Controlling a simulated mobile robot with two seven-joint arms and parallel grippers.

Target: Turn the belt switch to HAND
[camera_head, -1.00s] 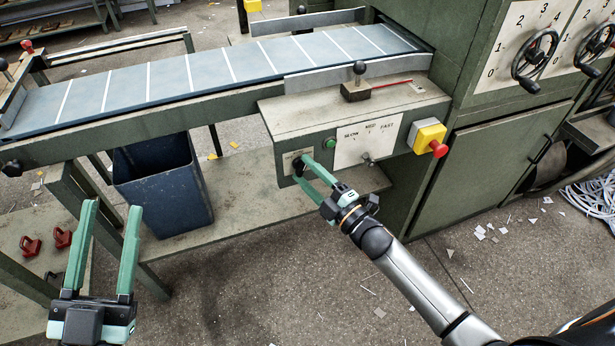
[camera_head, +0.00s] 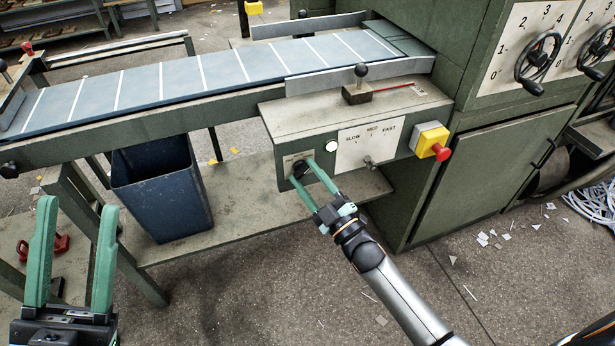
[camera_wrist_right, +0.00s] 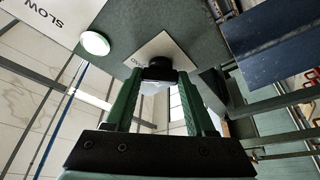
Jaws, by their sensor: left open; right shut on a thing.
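The belt switch is a black knob (camera_head: 298,167) on a small pale plate at the left end of the control box front. My right gripper (camera_head: 304,172) is shut on this knob. In the right wrist view the dark knob (camera_wrist_right: 158,66) sits between the fingertips, with its pale plate behind. My left gripper (camera_head: 78,204) is open and empty at the lower left.
The striped blue belt (camera_head: 180,82) runs above the control box (camera_head: 300,118). A speed lever (camera_head: 370,162) and a red stop button (camera_head: 441,153) on a yellow housing are to the right. A dark blue bin (camera_head: 165,195) stands under the belt.

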